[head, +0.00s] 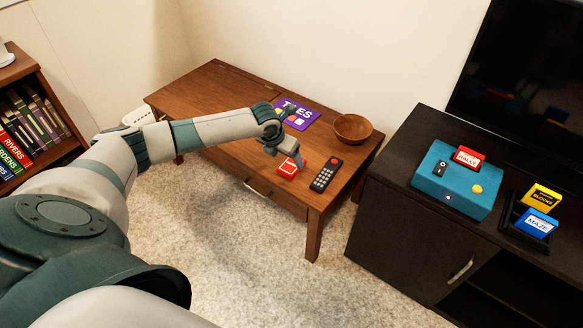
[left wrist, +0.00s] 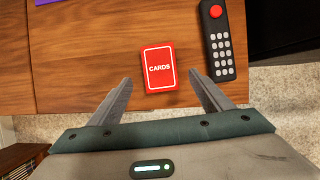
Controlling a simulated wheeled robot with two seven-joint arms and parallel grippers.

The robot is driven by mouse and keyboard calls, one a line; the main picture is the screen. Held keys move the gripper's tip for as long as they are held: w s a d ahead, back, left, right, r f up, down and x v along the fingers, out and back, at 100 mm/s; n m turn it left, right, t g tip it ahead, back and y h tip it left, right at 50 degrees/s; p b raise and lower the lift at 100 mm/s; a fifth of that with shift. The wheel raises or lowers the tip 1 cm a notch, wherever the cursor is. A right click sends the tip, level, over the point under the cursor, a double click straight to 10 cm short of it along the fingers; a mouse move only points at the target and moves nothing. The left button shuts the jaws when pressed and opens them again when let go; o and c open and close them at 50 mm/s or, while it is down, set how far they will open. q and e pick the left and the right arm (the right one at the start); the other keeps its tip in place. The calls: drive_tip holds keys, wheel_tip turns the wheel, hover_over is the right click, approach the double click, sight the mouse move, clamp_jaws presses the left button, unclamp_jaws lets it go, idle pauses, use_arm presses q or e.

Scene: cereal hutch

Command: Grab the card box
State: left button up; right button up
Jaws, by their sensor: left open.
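The card box (left wrist: 159,69) is a small red box with a white border and the word CARDS, lying flat near the front edge of the wooden table (head: 195,95). In the head view the card box (head: 287,168) is partly covered by my left gripper (head: 295,162). In the left wrist view my left gripper (left wrist: 165,85) is open, with one finger on each side of the box's near end. The box lies mostly beyond the fingertips, and no contact shows. My right gripper is not in view.
A black remote (head: 326,174) with a red button lies just right of the box. A wooden bowl (head: 352,129) and a purple magazine (head: 298,114) are farther back. A dark cabinet (head: 400,215) with a teal console (head: 455,190) stands to the right.

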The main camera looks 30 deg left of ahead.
sight(291, 164)
use_arm(q)
drive_tip(key=shift+f, duration=0.15)
drive_tip(key=x, duration=0.4)
drive_tip(key=shift+w+f+b, duration=0.1)
drive_tip(key=shift+w+b, duration=0.25)
drive_tip(key=shift+b, duration=0.05)
drive_tip(key=shift+w+f, duration=0.15)
drive_tip(key=shift+f, duration=0.15)
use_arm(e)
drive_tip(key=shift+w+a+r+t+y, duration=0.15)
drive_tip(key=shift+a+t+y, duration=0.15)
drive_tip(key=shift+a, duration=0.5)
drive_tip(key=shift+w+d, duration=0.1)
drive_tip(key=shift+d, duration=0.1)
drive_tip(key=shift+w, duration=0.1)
use_arm(q)
drive_tip(key=shift+f, duration=0.15)
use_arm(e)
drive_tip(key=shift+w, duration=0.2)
